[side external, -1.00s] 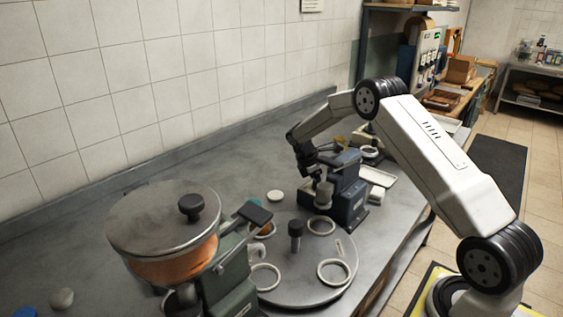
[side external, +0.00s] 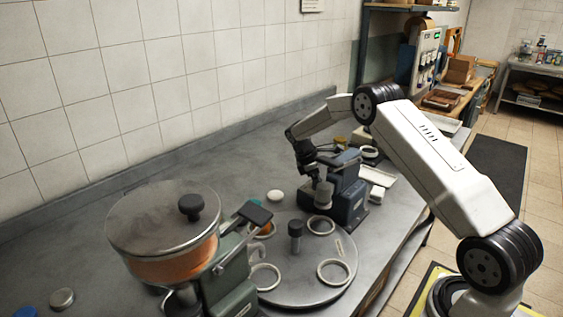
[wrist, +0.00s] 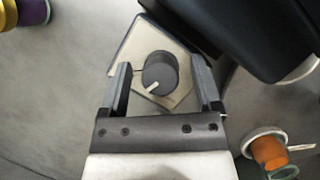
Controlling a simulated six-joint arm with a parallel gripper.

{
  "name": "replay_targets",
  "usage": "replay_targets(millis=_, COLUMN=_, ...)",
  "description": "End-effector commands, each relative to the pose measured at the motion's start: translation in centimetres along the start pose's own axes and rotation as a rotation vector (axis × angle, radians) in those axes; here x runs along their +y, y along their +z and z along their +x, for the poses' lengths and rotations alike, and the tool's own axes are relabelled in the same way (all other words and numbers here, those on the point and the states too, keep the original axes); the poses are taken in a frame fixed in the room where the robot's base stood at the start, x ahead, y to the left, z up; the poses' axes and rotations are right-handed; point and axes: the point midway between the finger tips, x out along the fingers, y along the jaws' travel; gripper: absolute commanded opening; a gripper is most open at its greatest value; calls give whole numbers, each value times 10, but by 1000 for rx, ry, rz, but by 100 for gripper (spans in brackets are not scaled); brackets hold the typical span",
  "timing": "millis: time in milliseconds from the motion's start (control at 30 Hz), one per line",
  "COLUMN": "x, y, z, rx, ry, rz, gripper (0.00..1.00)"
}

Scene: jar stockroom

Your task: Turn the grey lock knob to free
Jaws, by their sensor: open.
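The grey lock knob (wrist: 158,72) shows in the wrist view, round and dark with a white pointer bar aimed down and to the left. It sits on a beige plate (wrist: 178,45) with dark marks; any lettering is too small to read. My gripper (wrist: 160,67) is open, with one finger on each side of the knob and a visible gap to both. In the side view my gripper (side external: 308,172) is low beside the blue-grey machine (side external: 346,190); I cannot make out the knob there.
A dark machine part (wrist: 265,35) lies close to the right finger. An orange-filled jar (wrist: 268,152) is at lower right in the wrist view. In the side view a round turntable (side external: 305,285) with several pale rings stands in front, and a lidded copper-coloured pot (side external: 170,268) at left.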

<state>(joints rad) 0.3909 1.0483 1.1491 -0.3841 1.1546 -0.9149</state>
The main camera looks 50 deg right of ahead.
Motion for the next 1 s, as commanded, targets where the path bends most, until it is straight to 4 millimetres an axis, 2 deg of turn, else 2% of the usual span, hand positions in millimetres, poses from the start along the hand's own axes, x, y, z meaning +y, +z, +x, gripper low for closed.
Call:
replay_targets(millis=267, x=0, y=0, z=-9, rx=0, ry=0, rz=0, gripper=81)
replay_targets(millis=700, x=0, y=0, z=-62, rx=2, ry=2, rz=1, gripper=81)
replay_targets(millis=1000, x=0, y=0, z=-78, rx=0, ry=0, rz=0, gripper=81)
